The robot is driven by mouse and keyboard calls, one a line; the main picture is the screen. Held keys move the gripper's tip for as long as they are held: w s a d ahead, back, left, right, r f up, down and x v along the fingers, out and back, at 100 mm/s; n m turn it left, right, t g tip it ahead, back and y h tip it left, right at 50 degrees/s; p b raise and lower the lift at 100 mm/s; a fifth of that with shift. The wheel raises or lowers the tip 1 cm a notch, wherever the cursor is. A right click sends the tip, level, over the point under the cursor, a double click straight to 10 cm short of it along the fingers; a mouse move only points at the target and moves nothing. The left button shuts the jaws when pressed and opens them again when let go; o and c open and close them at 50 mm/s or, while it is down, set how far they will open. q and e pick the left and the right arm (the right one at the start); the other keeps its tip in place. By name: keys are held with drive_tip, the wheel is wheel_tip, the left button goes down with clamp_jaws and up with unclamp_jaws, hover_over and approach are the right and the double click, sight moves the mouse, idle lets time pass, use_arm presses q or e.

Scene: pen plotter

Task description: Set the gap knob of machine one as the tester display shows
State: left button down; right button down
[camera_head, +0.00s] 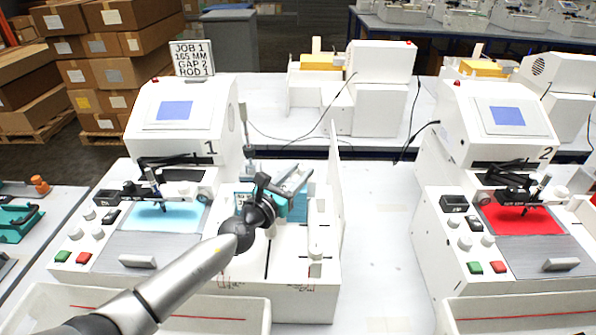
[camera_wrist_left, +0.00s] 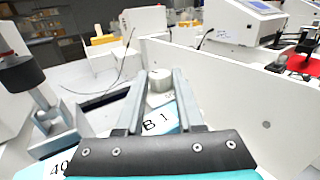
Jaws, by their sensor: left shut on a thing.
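Machine one (camera_head: 212,100) is the white unit marked 1, left of centre, with a blue screen (camera_head: 174,110). A sign (camera_head: 192,59) above it reads JOB 1, 165 MM, GAP 2, ROD 1. My left gripper (camera_head: 303,178) is over the white bed right of the machine. In the left wrist view its two grey fingers (camera_wrist_left: 160,84) are shut on a round, pale grey knob (camera_wrist_left: 160,77) with a light top. The knob's scale and pointer cannot be read. My right gripper is out of view.
A tall white side panel (camera_head: 335,190) stands close to the right of my left gripper. Machine two (camera_head: 500,120), with a red sheet, is at the right. A dark-topped post (camera_wrist_left: 22,78) is left in the wrist view. Bare table lies between the machines.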

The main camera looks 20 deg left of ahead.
use_arm(q)
drive_tip(key=shift+d+r+n+t+y+p, duration=0.1)
drive_tip(key=shift+d+n+t+y+p, duration=0.1)
drive_tip(key=shift+n+y+p, duration=0.55)
drive_tip(key=shift+d+r+n+t+y+p, duration=0.15)
drive_tip(key=shift+n+y+p, duration=0.2)
drive_tip(key=shift+y+p, duration=0.75)
drive_tip(key=shift+d+f+n+y+p, duration=0.1)
drive_tip(key=shift+n+y+p, duration=0.25)
drive_tip(key=shift+n+y, duration=0.15)
drive_tip(key=shift+d+f+n+y+p, duration=0.1)
drive_tip(key=shift+n+y+p, duration=0.3)
drive_tip(key=shift+y, duration=0.15)
drive_tip(key=shift+d+n+y, duration=0.1)
drive_tip(key=shift+n+y, duration=0.3)
drive_tip(key=shift+y, duration=0.3)
drive_tip(key=shift+d+f+n+y, duration=0.15)
drive_tip(key=shift+n+y, duration=0.65)
drive_tip(key=shift+y, duration=0.4)
drive_tip(key=shift+w+d+n+g+y+b, duration=0.15)
drive_tip(key=shift+n+g+y+b, duration=1)
drive_tip(key=shift+y, duration=0.75)
drive_tip(key=c, duration=0.5)
unclamp_jaws()
drive_tip(key=shift+c, duration=0.2)
